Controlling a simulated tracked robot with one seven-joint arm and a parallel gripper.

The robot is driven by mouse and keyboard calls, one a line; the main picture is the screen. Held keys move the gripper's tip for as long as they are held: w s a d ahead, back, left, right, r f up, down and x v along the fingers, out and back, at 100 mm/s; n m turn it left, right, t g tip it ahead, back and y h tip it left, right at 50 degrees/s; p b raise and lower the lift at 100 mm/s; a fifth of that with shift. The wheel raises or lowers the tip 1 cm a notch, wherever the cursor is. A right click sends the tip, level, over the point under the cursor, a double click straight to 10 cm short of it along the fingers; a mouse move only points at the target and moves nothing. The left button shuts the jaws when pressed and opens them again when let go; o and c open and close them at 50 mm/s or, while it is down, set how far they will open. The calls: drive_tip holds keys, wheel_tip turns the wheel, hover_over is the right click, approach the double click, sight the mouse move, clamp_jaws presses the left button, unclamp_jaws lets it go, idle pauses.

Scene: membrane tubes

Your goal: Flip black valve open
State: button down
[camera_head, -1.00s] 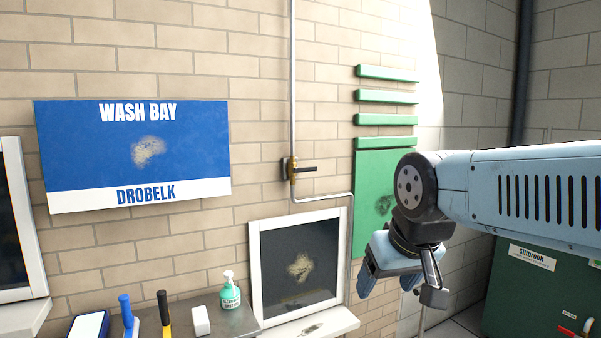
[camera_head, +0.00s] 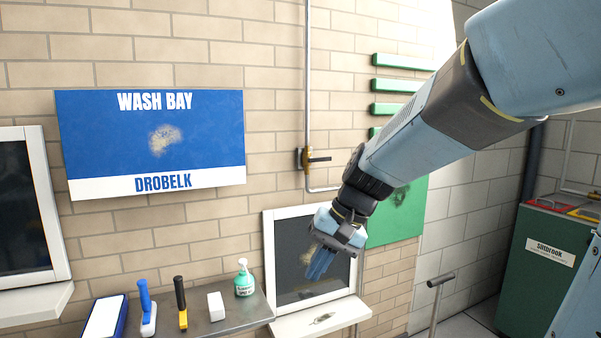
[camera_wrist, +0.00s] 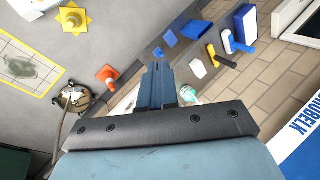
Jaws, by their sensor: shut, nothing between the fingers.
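The black valve (camera_head: 320,158) is a dark lever on a brass body, set on a thin grey pipe (camera_head: 308,90) that runs down the brick wall. Its lever points sideways to the right, across the pipe. My gripper (camera_head: 318,268) is shut and empty. It hangs below the valve, in front of the framed dark panel, and is apart from the valve. In the wrist view my gripper (camera_wrist: 155,85) points down over the counter, its two blue fingers together. The valve does not show in the wrist view.
A metal shelf (camera_head: 222,318) holds a green soap bottle (camera_head: 244,280), a white block (camera_head: 216,306) and brushes. A blue WASH BAY sign (camera_head: 150,140) hangs left of the valve. Green slats (camera_head: 402,62) are to the right. The wall around the valve is clear.

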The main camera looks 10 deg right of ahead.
drive_tip(key=w+a+f+m+g+y, duration=0.1)
drive_tip(key=w+a+m+y, duration=0.1)
drive_tip(key=w+a+y, duration=0.3)
drive_tip(key=w+a+m+g+y, duration=0.1)
drive_tip(key=w+a+y, duration=0.15)
drive_tip(key=w, duration=0.45)
drive_tip(key=w+r+m+t+y, duration=0.2)
drive_tip(key=w+m+t+y, duration=0.3)
drive_tip(key=w, duration=0.7)
drive_tip(key=w+d+f+m+t+h, duration=0.2)
drive_tip(key=w+d+m+t+h, duration=0.3)
drive_tip(key=w+d+m+t, duration=0.5)
drive_tip(key=w+d+f+m+t+h, duration=0.3)
drive_tip(key=w+d+m+t+h, duration=0.3)
drive_tip(key=w+d+m+t, duration=0.3)
drive_tip(key=d+m+t, duration=0.3)
drive_tip(key=d+m, duration=0.1)
drive_tip(key=shift+w+d, duration=0.35)
approach(320, 159)
drive_tip(key=w+r, duration=0.2)
drive_tip(key=w, duration=0.4)
drive_tip(key=shift+d+r, duration=0.4)
drive_tip(key=shift+d, duration=0.1)
